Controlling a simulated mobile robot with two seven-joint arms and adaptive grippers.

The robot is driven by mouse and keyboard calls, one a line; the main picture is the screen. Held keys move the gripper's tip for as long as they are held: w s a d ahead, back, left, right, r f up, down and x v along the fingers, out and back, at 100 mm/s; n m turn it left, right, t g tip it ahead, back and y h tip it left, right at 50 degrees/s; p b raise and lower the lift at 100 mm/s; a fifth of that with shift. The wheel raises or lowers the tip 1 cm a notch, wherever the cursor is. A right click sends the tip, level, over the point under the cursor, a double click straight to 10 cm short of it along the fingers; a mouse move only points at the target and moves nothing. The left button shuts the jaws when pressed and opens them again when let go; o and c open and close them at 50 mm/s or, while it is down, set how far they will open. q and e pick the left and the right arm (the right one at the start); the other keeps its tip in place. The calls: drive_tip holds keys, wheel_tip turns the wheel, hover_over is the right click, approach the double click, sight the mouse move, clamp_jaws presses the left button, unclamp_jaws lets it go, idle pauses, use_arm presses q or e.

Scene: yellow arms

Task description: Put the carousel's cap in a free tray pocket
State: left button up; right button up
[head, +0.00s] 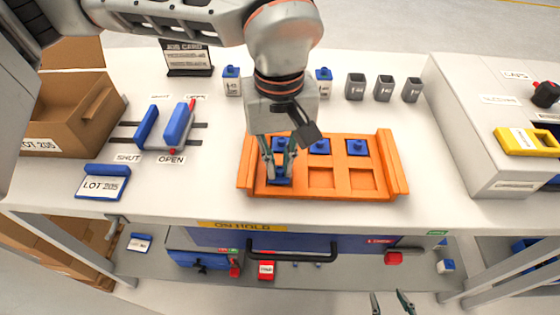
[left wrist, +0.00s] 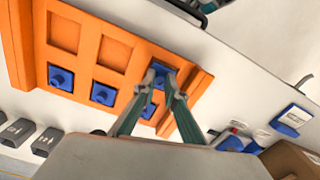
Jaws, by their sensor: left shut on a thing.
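The orange tray (head: 340,193) lies on the white bench with two rows of three pockets. My left gripper (head: 278,172) points down at its front-left pocket, shut on a blue cap (head: 280,182). The cap sits in or just at that pocket; its exact height is unclear. The left wrist view also shows the fingertips (left wrist: 168,88) at this cap (left wrist: 160,69). The back row holds blue caps, including the middle one (head: 319,147) and the right one (head: 357,147). The front middle and front right pockets are empty. My right gripper (head: 391,303) is open and empty at the bottom edge. I cannot make out a carousel.
White blue-capped jars (head: 324,82) and grey cups (head: 384,88) stand behind the tray. A sliding fixture (head: 172,128), a cardboard box (head: 80,115) and a blue lot label (head: 103,182) are left. A white machine (head: 480,120) stands right. Bench between tray and machine is clear.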

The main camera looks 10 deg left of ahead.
sight(280, 169)
use_arm(q)
drive_tip(key=shift+f, duration=0.15)
use_arm(e)
drive_tip(key=shift+w+r, duration=0.3)
drive_tip(key=shift+r, duration=0.05)
use_arm(q)
drive_tip(key=o, duration=0.7)
drive_tip(key=shift+o, duration=0.2)
wheel_tip(280, 169, up, 12)
drive_tip(key=p, duration=0.2)
use_arm(e)
drive_tip(key=shift+s+a+r, duration=0.1)
drive_tip(key=shift+s+r, duration=0.05)
drive_tip(key=shift+r, duration=0.2)
drive_tip(key=shift+r, duration=0.1)
